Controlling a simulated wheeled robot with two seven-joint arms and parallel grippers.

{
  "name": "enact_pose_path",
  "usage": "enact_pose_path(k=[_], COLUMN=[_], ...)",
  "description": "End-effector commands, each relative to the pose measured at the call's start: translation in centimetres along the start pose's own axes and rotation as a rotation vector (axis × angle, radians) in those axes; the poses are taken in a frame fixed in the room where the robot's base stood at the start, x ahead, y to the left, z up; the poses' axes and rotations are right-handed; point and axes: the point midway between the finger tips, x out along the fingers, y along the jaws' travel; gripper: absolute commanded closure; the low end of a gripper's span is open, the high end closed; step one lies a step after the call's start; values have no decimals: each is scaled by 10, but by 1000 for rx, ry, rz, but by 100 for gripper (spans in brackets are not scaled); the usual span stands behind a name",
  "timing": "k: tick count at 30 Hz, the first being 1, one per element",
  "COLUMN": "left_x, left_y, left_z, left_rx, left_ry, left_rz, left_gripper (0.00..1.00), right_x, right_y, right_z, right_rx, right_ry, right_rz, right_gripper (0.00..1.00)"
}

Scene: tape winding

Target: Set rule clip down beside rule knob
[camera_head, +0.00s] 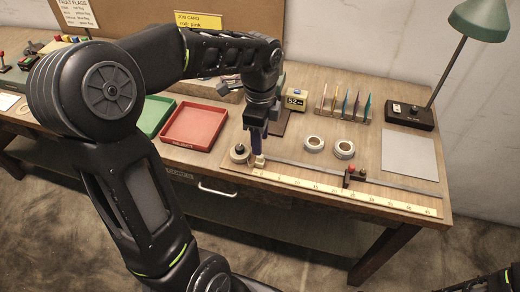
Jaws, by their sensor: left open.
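My left gripper (257,151) points down at the left end of the yellow rule (345,192) on the bench. It is open, its fingertips close around or just above a small pale block (259,161), which may be the rule clip. I cannot tell whether they touch. A roll of tape with a dark centre (239,153) stands just left of the fingers. Farther right along the rule are small red-and-black knob-like parts (350,176); which one is the rule knob is unclear. My right gripper is not in view.
A red tray (195,126) and a green tray (153,115) lie left of the gripper. Two tape rolls (314,143) (344,149) lie behind the rule.

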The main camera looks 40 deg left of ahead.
Motion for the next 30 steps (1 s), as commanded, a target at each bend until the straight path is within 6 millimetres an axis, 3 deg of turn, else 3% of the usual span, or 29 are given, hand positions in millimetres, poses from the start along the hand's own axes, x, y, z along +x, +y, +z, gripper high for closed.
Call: enact_pose_path(k=[3,9,30], left_x=[-24,-46,-49], left_y=[-1,0,0], left_z=[0,0,0], left_rx=[1,1,0], left_ry=[1,0,0], left_rz=[-4,0,1], left_gripper=[59,59,59], right_x=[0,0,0], right_y=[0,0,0], right_z=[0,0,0], right_rx=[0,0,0], right_ry=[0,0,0], right_rz=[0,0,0], right_gripper=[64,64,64])
